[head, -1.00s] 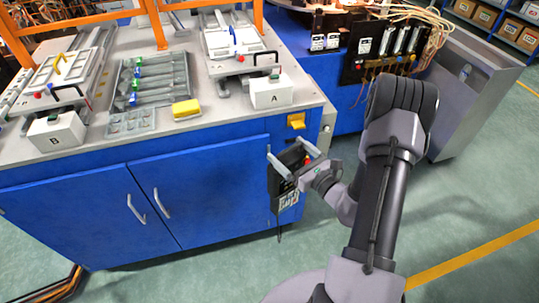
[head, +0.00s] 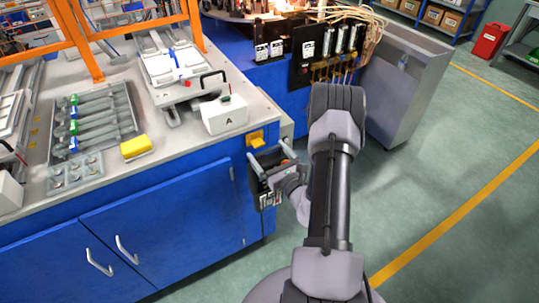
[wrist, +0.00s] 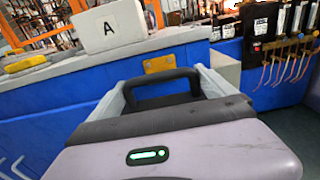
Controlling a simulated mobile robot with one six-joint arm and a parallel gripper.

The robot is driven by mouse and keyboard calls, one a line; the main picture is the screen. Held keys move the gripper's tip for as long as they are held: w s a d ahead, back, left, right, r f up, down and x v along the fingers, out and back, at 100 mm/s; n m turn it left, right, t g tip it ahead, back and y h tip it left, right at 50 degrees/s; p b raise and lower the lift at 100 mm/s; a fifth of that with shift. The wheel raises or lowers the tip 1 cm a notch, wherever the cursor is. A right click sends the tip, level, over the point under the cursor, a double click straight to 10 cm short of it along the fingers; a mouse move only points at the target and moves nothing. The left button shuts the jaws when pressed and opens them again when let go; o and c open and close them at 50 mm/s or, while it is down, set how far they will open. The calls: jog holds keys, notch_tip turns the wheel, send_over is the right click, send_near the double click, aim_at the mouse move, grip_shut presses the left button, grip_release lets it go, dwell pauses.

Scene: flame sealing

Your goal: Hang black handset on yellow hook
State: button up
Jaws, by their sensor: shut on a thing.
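The black handset (head: 261,183) is in my gripper (head: 268,153), in front of the cabinet's right end in the head view. It has a pale label low on its body and a looped handle (wrist: 163,78) at its top in the wrist view. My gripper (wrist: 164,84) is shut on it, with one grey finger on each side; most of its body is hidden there. The yellow hook (head: 255,138) is on the blue cabinet's upper edge, just above and left of the handset. In the wrist view the yellow hook (wrist: 160,64) is just beyond the handle, apparently apart from it.
The grey worktop (head: 190,130) carries a white box marked A (head: 224,114) and a yellow block (head: 136,147). The blue cabinet front (head: 170,215) is close to my gripper. A grey metal bin (head: 405,85) stands at back right. Green floor is open on the right.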

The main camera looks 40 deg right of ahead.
aim_at(259, 144)
jog(key=shift+p+x, duration=0.55)
jog(key=shift+x, duration=2)
jog(key=shift+w+d+f+b, duration=0.15)
jog(key=shift+w+f+b, duration=0.4)
jog(key=shift+w+f, duration=0.25)
